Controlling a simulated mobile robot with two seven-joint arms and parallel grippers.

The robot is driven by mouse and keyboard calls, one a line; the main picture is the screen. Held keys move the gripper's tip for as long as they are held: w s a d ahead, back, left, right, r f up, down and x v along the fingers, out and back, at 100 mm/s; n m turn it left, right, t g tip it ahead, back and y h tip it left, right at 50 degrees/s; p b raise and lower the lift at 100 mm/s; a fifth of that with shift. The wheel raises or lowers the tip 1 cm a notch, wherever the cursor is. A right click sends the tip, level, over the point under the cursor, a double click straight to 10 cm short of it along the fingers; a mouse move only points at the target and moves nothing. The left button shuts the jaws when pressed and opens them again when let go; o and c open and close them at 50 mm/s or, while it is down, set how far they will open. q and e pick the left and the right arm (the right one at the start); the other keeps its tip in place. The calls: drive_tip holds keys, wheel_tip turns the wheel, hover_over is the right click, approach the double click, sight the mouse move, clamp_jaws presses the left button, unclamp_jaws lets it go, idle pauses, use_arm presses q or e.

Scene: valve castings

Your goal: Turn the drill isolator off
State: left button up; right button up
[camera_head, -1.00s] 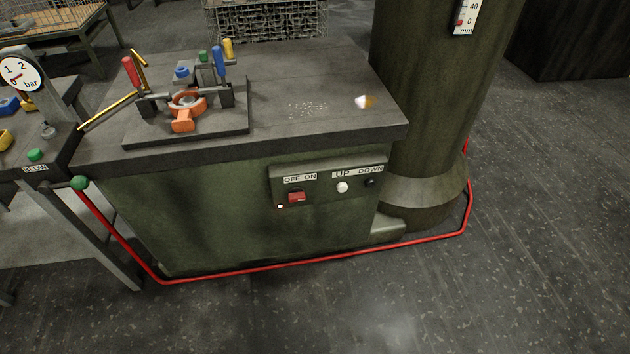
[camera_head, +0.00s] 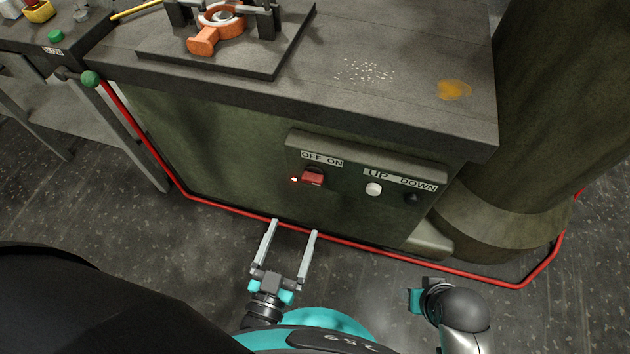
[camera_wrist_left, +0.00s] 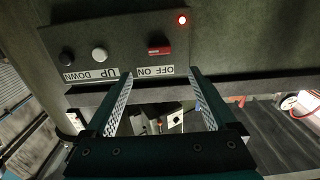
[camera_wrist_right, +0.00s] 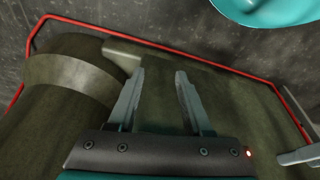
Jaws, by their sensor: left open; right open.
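The drill isolator is a red switch (camera_head: 313,177) under the OFF ON label (camera_head: 322,159) on the green cabinet's front panel. A small red lamp (camera_head: 294,180) beside it is lit. I cannot tell clearly which way the switch sits. My left gripper (camera_head: 294,227) is open and empty, below and in front of the panel, apart from the switch. The left wrist view shows the panel upside down, with the red switch (camera_wrist_left: 159,47) beyond the left fingers (camera_wrist_left: 162,75). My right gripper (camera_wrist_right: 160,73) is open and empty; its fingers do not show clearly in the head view.
A white UP button (camera_head: 374,189) and a dark DOWN button (camera_head: 411,198) sit right of the switch. The worktop (camera_head: 400,110) overhangs the panel. A red pipe (camera_head: 380,247) runs low along the cabinet. A thick column (camera_head: 530,130) stands at the right.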

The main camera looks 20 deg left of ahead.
sight(311, 183)
use_arm(q)
drive_tip(key=w+b, duration=0.1)
drive_tip(key=w, duration=0.4)
drive_tip(key=w+b, duration=0.1)
drive_tip(key=w, duration=0.5)
drive_tip(key=shift+w+d+f+b, duration=0.1)
drive_tip(key=shift+w+d+b, duration=0.1)
drive_tip(key=shift+b, duration=0.15)
drive_tip(key=shift+w, duration=0.65)
use_arm(e)
wheel_tip(311, 183, up, 7)
drive_tip(key=w+t, duration=0.1)
use_arm(q)
drive_tip(key=c, duration=1.4)
use_arm(e)
drive_tip(key=shift+f, duration=0.1)
